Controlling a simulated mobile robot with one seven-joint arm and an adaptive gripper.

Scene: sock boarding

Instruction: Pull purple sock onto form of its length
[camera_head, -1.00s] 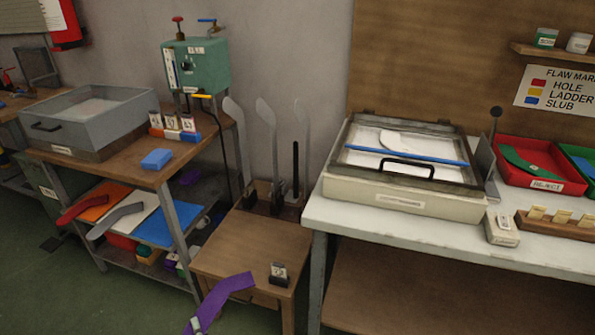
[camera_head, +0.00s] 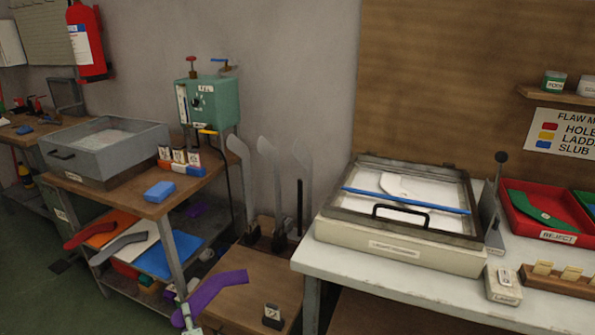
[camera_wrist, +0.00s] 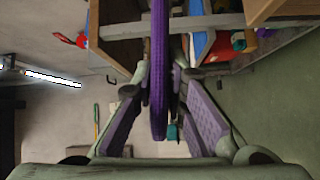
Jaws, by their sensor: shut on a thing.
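The purple sock (camera_head: 218,291) hangs from my gripper (camera_head: 186,318) at the bottom of the head view, bent at the ankle, its far end over the low wooden table. In the wrist view the sock (camera_wrist: 158,90) runs edge-on between the two fingers of my gripper (camera_wrist: 160,78), which is shut on it. Pale upright forms stand at the back of the low table: a left form (camera_head: 238,150), a middle form (camera_head: 268,155) and a fainter right form (camera_head: 305,165). They look bare. I cannot read their lengths.
A black post (camera_head: 299,205) stands by the forms. A white bench (camera_head: 345,280) with a glass-topped box borders it right; a shelved wooden bench (camera_head: 125,200) borders it left.

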